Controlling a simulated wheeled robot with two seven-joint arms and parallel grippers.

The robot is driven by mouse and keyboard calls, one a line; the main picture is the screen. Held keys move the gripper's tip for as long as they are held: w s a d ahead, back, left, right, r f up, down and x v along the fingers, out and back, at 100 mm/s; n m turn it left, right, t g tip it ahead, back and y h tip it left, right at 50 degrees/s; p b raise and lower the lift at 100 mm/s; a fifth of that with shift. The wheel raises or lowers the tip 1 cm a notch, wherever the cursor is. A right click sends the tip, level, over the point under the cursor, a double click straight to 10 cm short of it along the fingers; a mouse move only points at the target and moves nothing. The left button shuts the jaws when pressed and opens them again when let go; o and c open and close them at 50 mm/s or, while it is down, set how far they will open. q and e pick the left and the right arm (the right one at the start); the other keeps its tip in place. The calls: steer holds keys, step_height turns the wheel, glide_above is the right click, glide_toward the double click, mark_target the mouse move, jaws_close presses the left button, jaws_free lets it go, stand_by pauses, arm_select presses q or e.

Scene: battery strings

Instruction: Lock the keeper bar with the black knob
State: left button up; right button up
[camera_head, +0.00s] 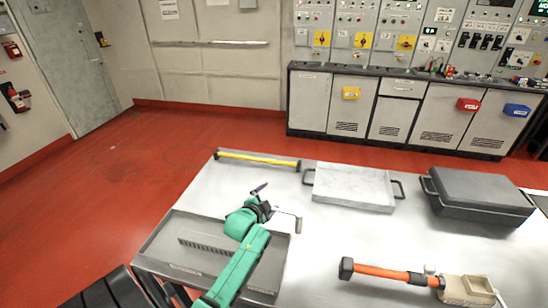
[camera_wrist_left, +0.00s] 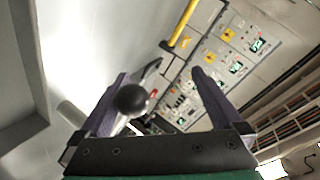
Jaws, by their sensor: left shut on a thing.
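My left gripper (camera_head: 262,197) is over the back right part of a shallow grey tray (camera_head: 162,262) on the table. In the left wrist view, a round black knob (camera_wrist_left: 132,98) shows between the purple fingers (camera_wrist_left: 160,76), close to the left one. The gripper is shut on the knob, though the exact contact is hard to see. A thin grey bent rod (camera_head: 288,216), perhaps the keeper bar, sticks out to the right of the gripper in the head view. The hand hides where it joins anything. My right gripper is not in view.
A yellow bar (camera_head: 258,159) lies along the table's back edge. A pale tray with handles (camera_head: 350,188) and a dark grey case (camera_head: 478,192) stand farther right.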

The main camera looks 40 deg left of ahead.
arm_select(q)
steer(key=s+d+r+p, duration=0.1)
steer(key=s+d+p, duration=0.1)
steer(key=s+p, duration=0.3)
steer(key=shift+s+r, duration=0.15)
steer(key=shift+s, duration=2.2)
